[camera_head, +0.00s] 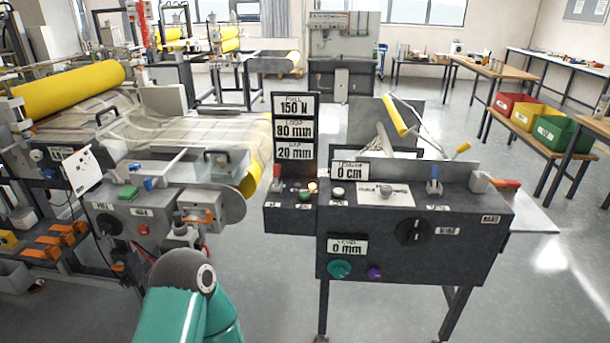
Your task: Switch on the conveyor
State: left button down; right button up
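A dark control console (460,255) stands right of centre. It carries a black rotary knob (413,232) by a label like "WIND", a red-topped lever (277,172), a green button (305,196), a white button (338,192) and a blue lever (433,180). The left machine's grey panel (165,212) has a black knob (109,224) and a red button (143,229). Mesh web (205,130) lies on that machine. Which control belongs to the conveyor is not readable. A teal arm link of mine rises at bottom left; neither gripper shows clearly.
Displays (295,128) read 150 N, 80 mm and 20 mm; others read 0 cm and 0 mm. A yellow roller (70,88) is at left. Coloured bins (540,118) sit at right. Floor (555,290) is clear at lower right.

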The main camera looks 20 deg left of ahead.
aim_at(276, 172)
jog(key=u, duration=0.3)
jog(key=i, duration=0.95)
jog(key=z, duration=0.2)
